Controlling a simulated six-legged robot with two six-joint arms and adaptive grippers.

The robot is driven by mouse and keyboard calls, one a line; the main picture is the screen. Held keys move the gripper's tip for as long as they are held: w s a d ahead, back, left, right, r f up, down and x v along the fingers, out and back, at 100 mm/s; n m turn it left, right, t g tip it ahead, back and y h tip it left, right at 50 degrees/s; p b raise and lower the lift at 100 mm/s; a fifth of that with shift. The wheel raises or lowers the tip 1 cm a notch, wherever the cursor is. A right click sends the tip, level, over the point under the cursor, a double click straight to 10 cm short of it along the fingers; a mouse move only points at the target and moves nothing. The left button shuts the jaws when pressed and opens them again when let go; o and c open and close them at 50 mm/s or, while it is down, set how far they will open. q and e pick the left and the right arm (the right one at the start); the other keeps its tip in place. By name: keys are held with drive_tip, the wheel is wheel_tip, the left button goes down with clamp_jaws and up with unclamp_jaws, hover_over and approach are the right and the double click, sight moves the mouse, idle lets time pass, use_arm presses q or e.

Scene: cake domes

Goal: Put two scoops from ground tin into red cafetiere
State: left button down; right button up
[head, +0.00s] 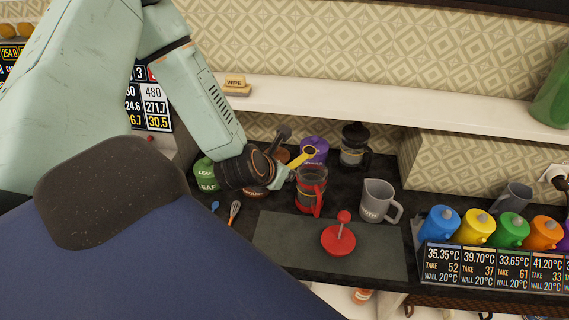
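The red cafetiere (310,192) stands open on the dark counter, its glass body in a red frame. Its red lid with plunger (338,240) lies apart from it on the grey mat. My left gripper (284,175) is just left of the cafetiere, its fingers shut on a yellow scoop (303,156). The scoop's head shows above the cafetiere's rim, in front of a purple tin; its contents are too small to tell. A brown tin (282,155) shows partly behind the gripper; I cannot read which tin is ground. My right gripper is out of view.
A green leaf tin (205,173), purple tin (316,146) and black cafetiere (354,146) stand around. A grey jug (377,201) is right of the red cafetiere. Coloured pots (474,226) stand far right. The mat (285,235) has free room.

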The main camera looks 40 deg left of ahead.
use_arm(q)
drive_tip(key=shift+w+d+f+m+y, duration=0.1)
drive_tip(key=shift+w+d+m+y, duration=0.2)
drive_tip(key=shift+m+y, duration=0.3)
drive_tip(key=d+f+m+t+y+b, duration=0.3)
drive_tip(key=m+y+b, duration=0.9)
drive_tip(key=b, duration=1)
wheel_tip(320, 180, down, 2)
drive_tip(key=m+t, duration=0.1)
drive_tip(key=t, duration=0.2)
drive_tip(key=shift+d+f+m+t, duration=0.2)
drive_tip(key=shift+m+t, duration=0.1)
drive_tip(key=shift+w, duration=0.15)
idle(1.7)
